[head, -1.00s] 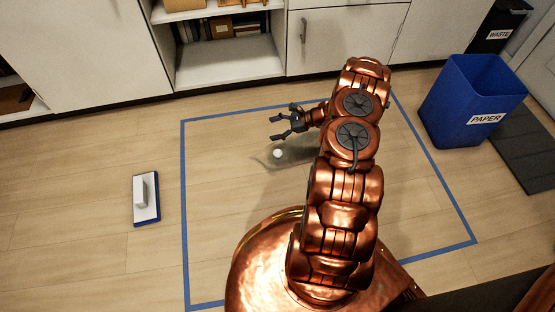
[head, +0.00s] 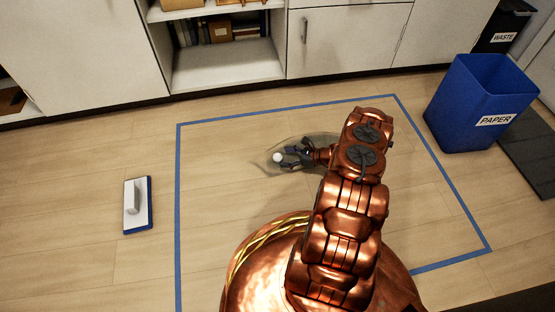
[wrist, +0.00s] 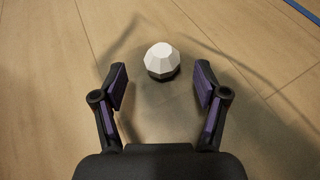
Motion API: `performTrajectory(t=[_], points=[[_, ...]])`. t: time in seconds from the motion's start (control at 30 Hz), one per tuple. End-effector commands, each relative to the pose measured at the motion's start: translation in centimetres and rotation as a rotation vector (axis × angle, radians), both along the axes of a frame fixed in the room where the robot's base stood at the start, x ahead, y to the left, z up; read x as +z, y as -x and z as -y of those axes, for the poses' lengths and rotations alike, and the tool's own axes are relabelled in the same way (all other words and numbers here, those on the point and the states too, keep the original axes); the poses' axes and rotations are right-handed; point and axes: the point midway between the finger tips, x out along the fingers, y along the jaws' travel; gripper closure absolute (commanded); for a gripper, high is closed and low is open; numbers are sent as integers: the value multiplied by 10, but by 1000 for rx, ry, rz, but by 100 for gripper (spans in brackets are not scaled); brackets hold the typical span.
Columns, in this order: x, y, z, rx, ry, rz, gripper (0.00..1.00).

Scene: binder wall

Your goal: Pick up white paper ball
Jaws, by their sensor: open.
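The white paper ball (head: 277,157) lies on the wooden floor inside the blue tape outline. It is small, faceted and roughly round. In the wrist view the ball (wrist: 162,60) sits just beyond the fingertips, roughly centred between them. My gripper (head: 290,157) is low over the floor, to the right of the ball, with its fingers pointing left toward it. In the wrist view my gripper (wrist: 161,78) is open and empty, with a dark finger with a purple pad on each side.
A blue bin labelled PAPER (head: 470,105) stands at the right, with a black WASTE bin (head: 502,28) behind it. A white and blue block with a handle (head: 137,205) lies at the left. Blue tape (head: 178,220) outlines clear floor. White cabinets (head: 345,45) line the back.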

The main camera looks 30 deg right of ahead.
Motion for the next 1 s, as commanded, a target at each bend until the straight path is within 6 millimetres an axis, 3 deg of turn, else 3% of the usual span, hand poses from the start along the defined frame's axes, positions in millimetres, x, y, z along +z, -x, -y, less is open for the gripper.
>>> performTrajectory(t=[0.4,0.7,1.0], points=[[-18,-31,-23,0,1,0,27],[-17,-34,-25,0,1,0,27],[-17,-33,-25,0,1,0,57]])
